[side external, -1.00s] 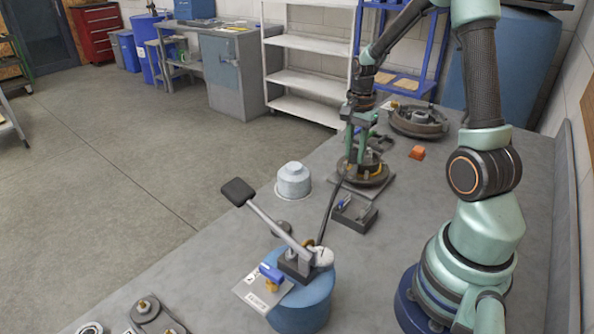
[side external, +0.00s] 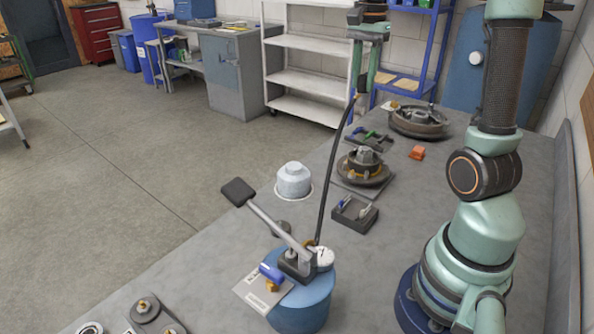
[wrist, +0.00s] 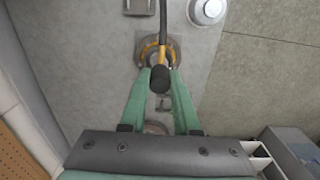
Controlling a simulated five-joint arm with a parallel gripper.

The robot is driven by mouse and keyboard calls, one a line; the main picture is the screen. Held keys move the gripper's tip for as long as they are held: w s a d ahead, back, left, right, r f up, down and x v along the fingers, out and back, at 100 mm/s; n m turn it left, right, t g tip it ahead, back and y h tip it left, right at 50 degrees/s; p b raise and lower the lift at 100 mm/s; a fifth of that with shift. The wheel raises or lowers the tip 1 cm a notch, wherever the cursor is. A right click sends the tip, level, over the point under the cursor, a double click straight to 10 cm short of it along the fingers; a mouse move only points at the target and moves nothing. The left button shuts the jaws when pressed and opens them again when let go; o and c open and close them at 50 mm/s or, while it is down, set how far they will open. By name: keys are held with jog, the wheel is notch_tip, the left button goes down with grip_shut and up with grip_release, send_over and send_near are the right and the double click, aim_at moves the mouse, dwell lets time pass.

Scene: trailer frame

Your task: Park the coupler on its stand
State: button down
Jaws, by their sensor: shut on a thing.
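My gripper (side external: 357,92) is raised high above the bench, its fingers pointing down. In the wrist view the green fingers (wrist: 161,74) are shut on a black coupler (wrist: 160,80) at the end of the hose. The coupler is small and partly hidden in the side view. The black hose (side external: 328,180) runs from it down to the blue pump (side external: 300,308). Below the gripper is a round hub (side external: 366,168) on a flat plate, also in the wrist view (wrist: 146,42). I cannot tell which thing is the stand; a pale stepped cylinder (side external: 293,180) stands left of the hub.
The pump has a long lever (side external: 270,222) rising leftward. A dark tray (side external: 354,215) with small fittings sits in front of the hub. The bench's left edge is open to the floor.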

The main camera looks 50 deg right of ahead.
aim_at(363, 76)
jog(key=shift+r, duration=1.65)
jog(key=shift+a, duration=0.1)
jog(key=shift+w+a+f+n, duration=0.85)
jog(key=shift+a+f+n, duration=0.15)
jog(key=shift+a+f, duration=3.05)
jog(key=shift+w+a+f+n, duration=0.8)
jog(key=shift+a+f+n, duration=0.2)
jog(key=shift+a+f, duration=3)
jog(key=shift+w+a+f+n, duration=0.85)
jog(key=shift+a+f+n, duration=0.15)
jog(key=shift+a+f, duration=3.05)
jog(key=shift+d+f, duration=0.15)
jog(key=shift+f, duration=0.45)
jog(key=shift+d+f, duration=0.15)
jog(key=shift+f, duration=0.45)
jog(key=shift+c, duration=0.8)
grip_release()
